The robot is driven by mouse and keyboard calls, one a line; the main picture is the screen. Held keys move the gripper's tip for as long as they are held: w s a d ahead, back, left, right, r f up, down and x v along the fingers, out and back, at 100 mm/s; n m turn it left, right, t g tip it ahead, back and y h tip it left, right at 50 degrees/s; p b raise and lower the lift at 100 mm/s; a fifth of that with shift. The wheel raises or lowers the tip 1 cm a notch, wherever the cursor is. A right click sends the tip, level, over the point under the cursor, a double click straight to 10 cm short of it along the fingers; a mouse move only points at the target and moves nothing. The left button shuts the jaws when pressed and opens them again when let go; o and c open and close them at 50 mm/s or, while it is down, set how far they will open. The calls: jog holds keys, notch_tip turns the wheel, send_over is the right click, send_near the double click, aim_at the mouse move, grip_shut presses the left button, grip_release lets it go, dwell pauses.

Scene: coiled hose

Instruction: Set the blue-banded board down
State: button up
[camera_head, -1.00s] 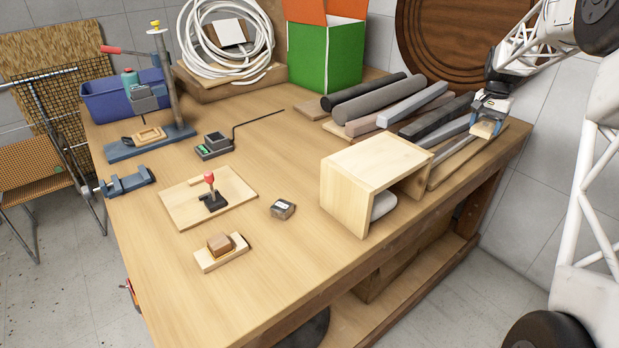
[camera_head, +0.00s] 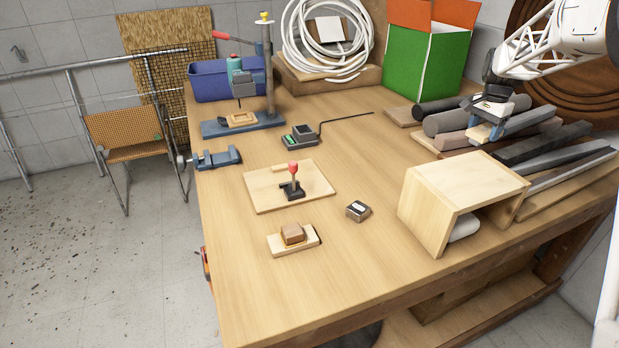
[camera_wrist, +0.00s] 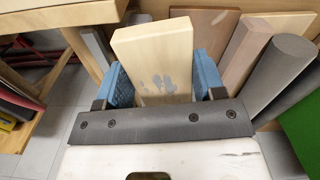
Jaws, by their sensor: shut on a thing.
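My gripper (camera_head: 484,128) is shut on a pale wooden board (camera_head: 480,133) above the row of bars at the back right of the bench. In the wrist view my gripper (camera_wrist: 165,85) has a blue finger pad on each side of the board (camera_wrist: 156,50), which points away from the wrist. Bluish-grey marks show on the board's face; I cannot make out a clear blue band. In the head view the board is mostly hidden by my gripper, and I cannot tell whether its lower end touches anything.
Several dark, grey and brown bars (camera_head: 545,142) lie side by side below my gripper. An open-sided wooden box (camera_head: 430,205) stands in front of them. A green carton (camera_head: 427,60) stands behind. The bench top (camera_head: 370,270) is clear at the front middle.

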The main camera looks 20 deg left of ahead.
jog(key=s+a+f, duration=0.1)
jog(key=s+a, duration=0.6)
jog(key=a, duration=1.1)
jog(key=s+a+f+m, duration=0.1)
jog(key=s+a, duration=0.7)
jog(key=a, duration=1.1)
jog(key=s+a+f, duration=0.3)
jog(key=s+a, duration=0.4)
jog(key=a, duration=1.1)
jog(key=shift+s+a+m, duration=0.2)
jog(key=shift+s+m, duration=0.1)
jog(key=shift+f, duration=0.1)
send_over(279, 179)
jog(key=shift+f, duration=2.4)
jog(key=shift+a, duration=0.1)
jog(key=shift+f, duration=2.5)
jog(key=shift+f, duration=0.7)
